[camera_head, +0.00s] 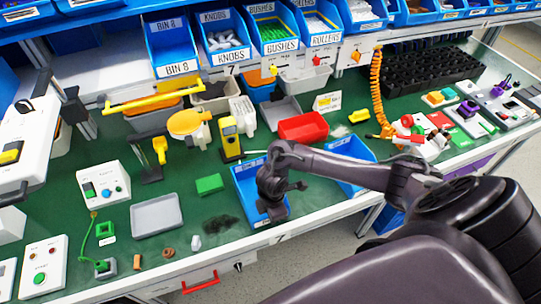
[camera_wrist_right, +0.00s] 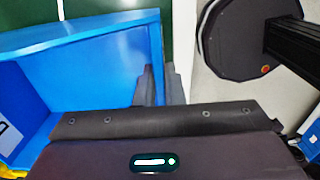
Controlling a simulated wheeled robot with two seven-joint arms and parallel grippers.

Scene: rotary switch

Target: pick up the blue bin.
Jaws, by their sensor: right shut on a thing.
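A blue bin (camera_head: 244,182) stands at the front edge of the green table in the head view, partly hidden behind my right gripper (camera_head: 274,208). In the right wrist view the blue bin (camera_wrist_right: 85,75) fills the left side, with its open inside and rim showing. My right gripper (camera_wrist_right: 160,86) is shut on the bin's side wall, with the dark fingers on either side of it. The bin appears to rest on the table; I cannot tell if it is lifted. My left gripper is in neither view.
A second blue bin (camera_head: 357,180) stands to the right, partly behind my right arm. A red bin (camera_head: 303,128) is behind, a green block (camera_head: 209,184) and a grey tray (camera_head: 156,216) to the left. A yellow meter (camera_head: 230,138) stands close behind. Labelled blue bins line the shelf above.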

